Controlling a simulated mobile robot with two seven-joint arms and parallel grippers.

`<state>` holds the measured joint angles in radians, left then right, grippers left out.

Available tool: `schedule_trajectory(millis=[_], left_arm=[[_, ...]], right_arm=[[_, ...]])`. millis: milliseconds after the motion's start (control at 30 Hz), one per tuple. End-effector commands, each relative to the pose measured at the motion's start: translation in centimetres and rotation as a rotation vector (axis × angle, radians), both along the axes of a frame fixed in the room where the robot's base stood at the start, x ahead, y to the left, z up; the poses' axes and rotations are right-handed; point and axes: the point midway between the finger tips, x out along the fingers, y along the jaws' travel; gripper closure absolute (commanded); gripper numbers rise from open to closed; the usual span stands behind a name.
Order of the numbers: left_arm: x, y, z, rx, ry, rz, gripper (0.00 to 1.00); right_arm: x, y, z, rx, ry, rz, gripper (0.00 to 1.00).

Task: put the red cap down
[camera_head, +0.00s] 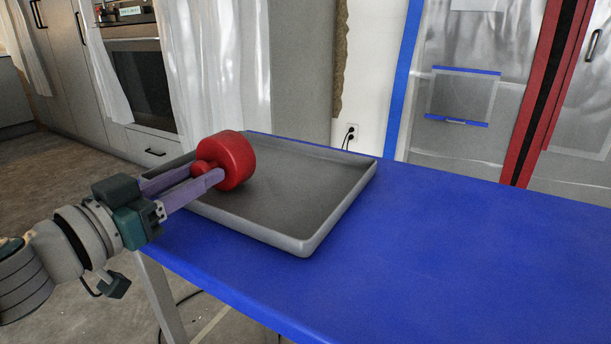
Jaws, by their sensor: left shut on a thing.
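The red cap (231,160) is a thick round piece with a smaller red knob on its near-left side. My left gripper (209,178) comes in from the left and its two purple fingers are shut on the knob. The cap is on its side, with its round face turned to the right. It is over the left part of a grey tray (303,246). I cannot tell whether the cap touches the tray. My right gripper is not in view.
The tray has a low raised rim and a bare floor. It lies on a blue table (450,260), whose right part is clear. Plastic-covered doors with red and blue tape stand behind. An oven (137,80) and cabinets are at the back left.

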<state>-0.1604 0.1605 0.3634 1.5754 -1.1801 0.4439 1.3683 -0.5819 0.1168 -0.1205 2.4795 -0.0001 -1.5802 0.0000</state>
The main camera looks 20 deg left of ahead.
Motion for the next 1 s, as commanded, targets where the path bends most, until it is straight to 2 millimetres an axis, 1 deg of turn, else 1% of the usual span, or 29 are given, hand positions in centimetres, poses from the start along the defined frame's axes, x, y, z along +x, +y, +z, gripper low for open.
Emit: schedule_trajectory(millis=[167,333,367,600,633,833,933,1000], left_arm=[[0.03,0.01,0.21,0.001,-0.002,0.0,1.0],[0.03,0.01,-0.25,0.001,-0.002,-0.001,1.0],[0.02,0.0,-0.27,0.001,-0.001,-0.001,0.58],[0.02,0.01,-0.17,0.001,-0.002,-0.001,0.31],[0.02,0.01,-0.17,0.001,-0.001,-0.001,0.29],[0.02,0.01,-0.16,0.001,-0.001,0.0,0.29],[0.01,0.02,0.39,0.001,-0.002,0.0,0.29],[-0.79,0.08,0.2,0.0,0.001,0.0,0.29]], right_arm=[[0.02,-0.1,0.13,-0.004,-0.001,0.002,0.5],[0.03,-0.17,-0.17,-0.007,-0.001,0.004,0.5],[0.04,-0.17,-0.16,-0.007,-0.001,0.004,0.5],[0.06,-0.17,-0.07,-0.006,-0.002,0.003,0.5],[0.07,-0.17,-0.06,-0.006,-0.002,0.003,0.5],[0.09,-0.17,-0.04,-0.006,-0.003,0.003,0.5],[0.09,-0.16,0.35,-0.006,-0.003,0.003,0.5],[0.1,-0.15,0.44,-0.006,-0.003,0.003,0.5]])
